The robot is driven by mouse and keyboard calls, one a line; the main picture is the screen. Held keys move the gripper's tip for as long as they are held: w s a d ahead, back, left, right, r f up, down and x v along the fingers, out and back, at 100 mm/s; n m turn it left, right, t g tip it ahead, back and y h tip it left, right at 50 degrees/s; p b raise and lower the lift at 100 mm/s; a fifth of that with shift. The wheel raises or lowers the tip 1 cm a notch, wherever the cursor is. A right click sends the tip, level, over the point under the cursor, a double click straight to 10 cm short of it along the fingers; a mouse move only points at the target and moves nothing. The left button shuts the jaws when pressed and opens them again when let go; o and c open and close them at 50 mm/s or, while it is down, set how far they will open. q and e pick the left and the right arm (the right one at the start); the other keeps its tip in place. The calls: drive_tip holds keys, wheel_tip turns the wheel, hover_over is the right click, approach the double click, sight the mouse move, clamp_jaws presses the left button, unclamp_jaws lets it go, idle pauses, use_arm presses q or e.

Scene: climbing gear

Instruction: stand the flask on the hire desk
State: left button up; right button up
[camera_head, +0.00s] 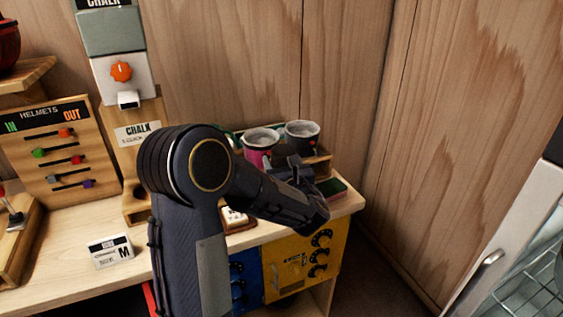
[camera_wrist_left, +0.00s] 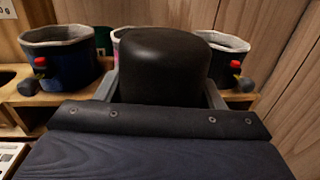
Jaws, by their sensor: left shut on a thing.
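My left gripper (camera_head: 292,172) is over the right end of the wooden hire desk (camera_head: 72,238), in front of the chalk bags. In the left wrist view, its two grey fingers (camera_wrist_left: 165,92) are shut on a smooth black rounded thing, which I take to be the flask (camera_wrist_left: 165,62). Only its rounded end shows there; the rest is hidden. In the head view my arm and gripper mostly hide it, and I cannot tell whether it touches the desk or rack. My right gripper is not in view.
Chalk bags, one pink (camera_head: 260,141) and one dark (camera_head: 301,134), stand in a wooden rack close behind the gripper. A chalk dispenser (camera_head: 122,75), a helmets board (camera_head: 55,150) and a small sign (camera_head: 110,251) are at the left. The desk's front left is partly bare.

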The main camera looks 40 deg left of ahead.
use_arm(q)
drive_tip(key=shift+f, duration=0.15)
drive_tip(key=o, duration=1.6)
